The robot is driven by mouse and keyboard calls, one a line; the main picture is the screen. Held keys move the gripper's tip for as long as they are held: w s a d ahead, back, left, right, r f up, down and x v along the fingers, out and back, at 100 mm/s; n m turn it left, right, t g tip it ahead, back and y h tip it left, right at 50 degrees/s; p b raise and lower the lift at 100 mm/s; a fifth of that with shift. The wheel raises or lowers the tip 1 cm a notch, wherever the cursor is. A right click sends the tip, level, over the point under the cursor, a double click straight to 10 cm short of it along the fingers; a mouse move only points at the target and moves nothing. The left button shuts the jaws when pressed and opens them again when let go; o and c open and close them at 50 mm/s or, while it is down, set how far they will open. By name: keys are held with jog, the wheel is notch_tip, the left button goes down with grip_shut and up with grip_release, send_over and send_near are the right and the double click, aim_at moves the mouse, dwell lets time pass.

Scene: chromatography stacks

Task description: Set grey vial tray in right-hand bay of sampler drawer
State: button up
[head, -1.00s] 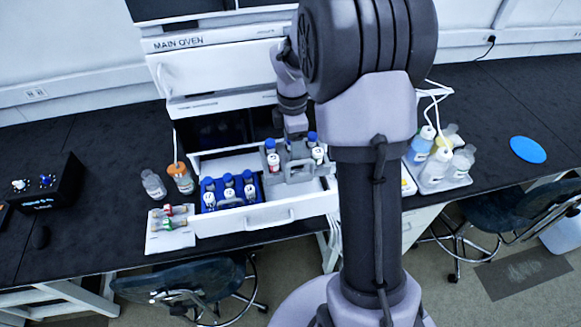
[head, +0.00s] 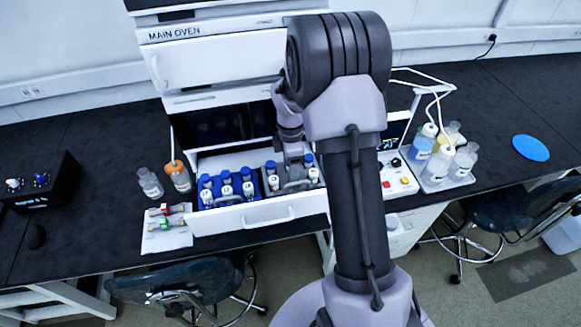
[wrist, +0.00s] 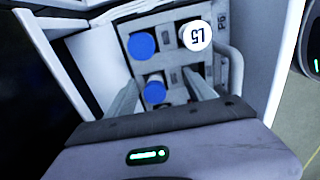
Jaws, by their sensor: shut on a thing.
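The grey vial tray (head: 291,189) holds blue-capped and white-capped vials and sits low in the right-hand part of the open white sampler drawer (head: 226,223). It is beside the blue vial tray (head: 257,187), which fills the left part. My gripper (head: 297,158) is above the grey tray and shut on it. The wrist view shows my two fingers (wrist: 163,88) at the grey tray (wrist: 190,74), among its vials; the grip point is partly hidden. The drawer front hides the tray's base, so I cannot tell whether it rests on the floor.
The main oven (head: 215,57) rises behind the drawer. Two bottles (head: 179,176) stand left of it, and a small white tray with coloured-cap items (head: 166,236) lies at its front left. A bottle tray (head: 447,181) stands at right.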

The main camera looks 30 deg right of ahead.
jog(key=shift+r, duration=0.1)
jog(key=shift+s, duration=0.1)
jog(key=o, duration=1.7)
jog(key=shift+o, duration=0.2)
